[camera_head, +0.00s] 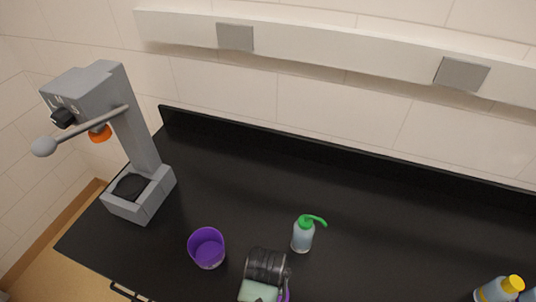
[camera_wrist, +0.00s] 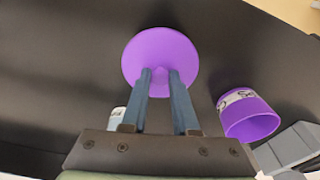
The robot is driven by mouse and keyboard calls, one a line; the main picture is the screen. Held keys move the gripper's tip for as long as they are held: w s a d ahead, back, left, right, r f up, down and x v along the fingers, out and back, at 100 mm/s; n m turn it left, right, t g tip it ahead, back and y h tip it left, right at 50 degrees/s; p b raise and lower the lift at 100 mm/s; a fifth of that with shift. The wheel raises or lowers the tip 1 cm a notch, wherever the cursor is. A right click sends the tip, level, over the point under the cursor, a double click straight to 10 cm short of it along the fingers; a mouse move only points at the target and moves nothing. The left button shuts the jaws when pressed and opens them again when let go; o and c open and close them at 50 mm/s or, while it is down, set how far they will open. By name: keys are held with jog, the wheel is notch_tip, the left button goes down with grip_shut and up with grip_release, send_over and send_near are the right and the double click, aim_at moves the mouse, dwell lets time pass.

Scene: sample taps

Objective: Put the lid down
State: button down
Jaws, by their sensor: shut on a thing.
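The purple lid (camera_wrist: 160,48) is a round disc with a small knob, seen in the wrist view. My gripper (camera_wrist: 160,76) is shut on the knob, and the lid's broad face shows beyond the fingertips. In the head view only a sliver of the lid (camera_head: 285,296) shows at the bottom edge, mostly hidden by my arm. The open purple cup (camera_head: 207,248) stands on the black counter to the left of my arm. The cup also shows in the wrist view (camera_wrist: 246,126), right of the lid and apart from it. I cannot tell whether the lid touches the counter.
A squeeze bottle with a green top (camera_head: 303,235) stands just right of my arm. A grey press with a lever (camera_head: 146,140) stands at the left. A yellow-capped bottle (camera_head: 497,289) is at the lower right. The black counter (camera_head: 400,220) is clear between the bottles.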

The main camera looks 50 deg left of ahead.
jog(key=shift+f, duration=2.25)
jog(key=shift+f, duration=0.15)
jog(key=c, duration=0.7)
grip_release()
